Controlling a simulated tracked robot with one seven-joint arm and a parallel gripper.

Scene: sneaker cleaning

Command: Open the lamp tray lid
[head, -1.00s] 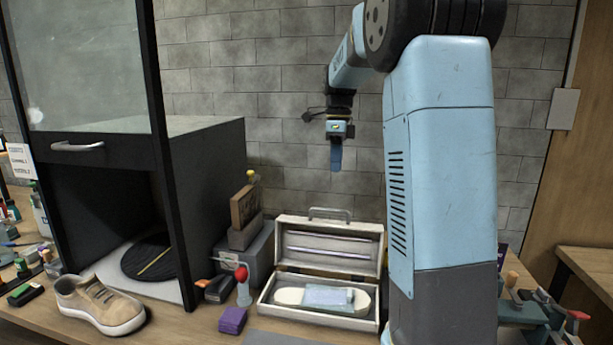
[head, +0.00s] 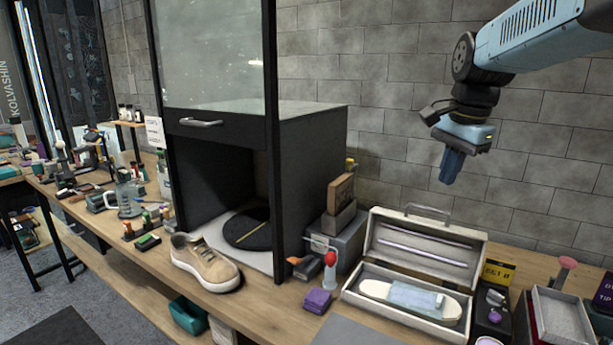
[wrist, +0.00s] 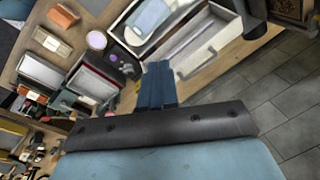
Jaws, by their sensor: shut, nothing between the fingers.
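The lamp tray (head: 366,305) is a pale box on the bench, right of the black cabinet. Its lid (head: 468,240) stands raised at the back, with a handle (head: 427,210) on top and lamp tubes inside. A light-coloured insole-like piece with a bluish pad lies in the base. My gripper (head: 451,168) is shut and empty, well above the tray and slightly to its right, touching nothing. In the wrist view the shut fingers (wrist: 157,85) point towards the open tray, whose lid (wrist: 205,48) also shows.
A tan sneaker (head: 205,262) sits before the black cabinet (head: 320,150). A purple block (head: 318,301) and a red-topped bottle (head: 330,270) stand left of the tray. A grey bin (head: 560,318) and small items crowd its right. The air around my gripper is clear.

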